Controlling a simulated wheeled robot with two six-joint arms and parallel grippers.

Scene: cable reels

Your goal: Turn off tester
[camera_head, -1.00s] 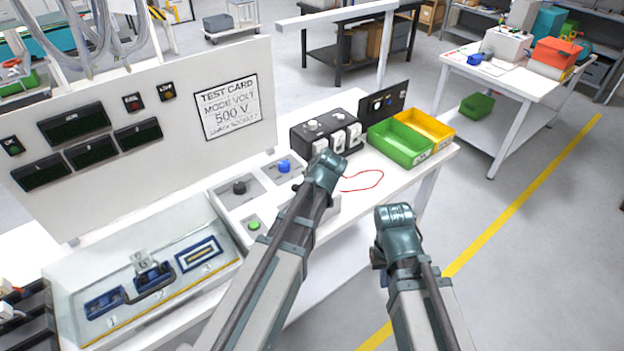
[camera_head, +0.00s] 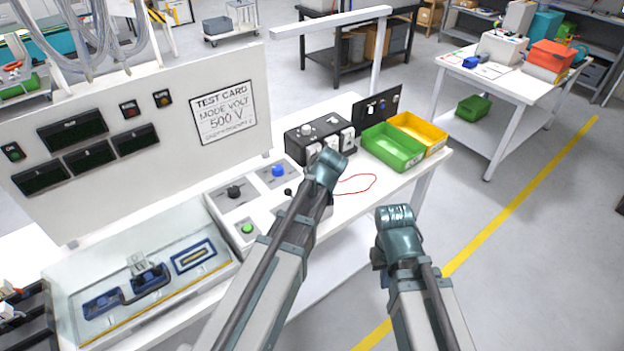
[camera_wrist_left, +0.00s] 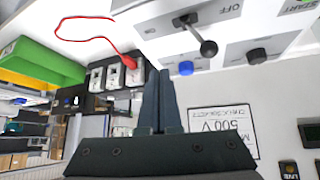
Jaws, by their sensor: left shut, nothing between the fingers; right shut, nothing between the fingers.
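The tester's control panel (camera_head: 262,208) lies on the bench, with a black knob (camera_head: 234,192), a blue knob (camera_head: 278,171) and a green button (camera_head: 247,228). A lever switch with a black ball end (camera_head: 288,192) stands beside my left arm; in the left wrist view the lever (camera_wrist_left: 208,47) rises from a plate marked OFF, above and right of my left gripper (camera_wrist_left: 162,75). That gripper is shut and empty, apart from the lever. In the head view its fingers are mostly hidden by my left arm. My right gripper (camera_head: 378,257) is shut, off the bench's front edge.
A black box with white switches (camera_head: 318,135), a green bin (camera_head: 392,150) and a yellow bin (camera_head: 425,130) stand at the bench's right. A red wire (camera_head: 372,178) lies in front. A clear-covered fixture (camera_head: 150,280) is at left. A panel with dark displays (camera_head: 75,137) stands behind.

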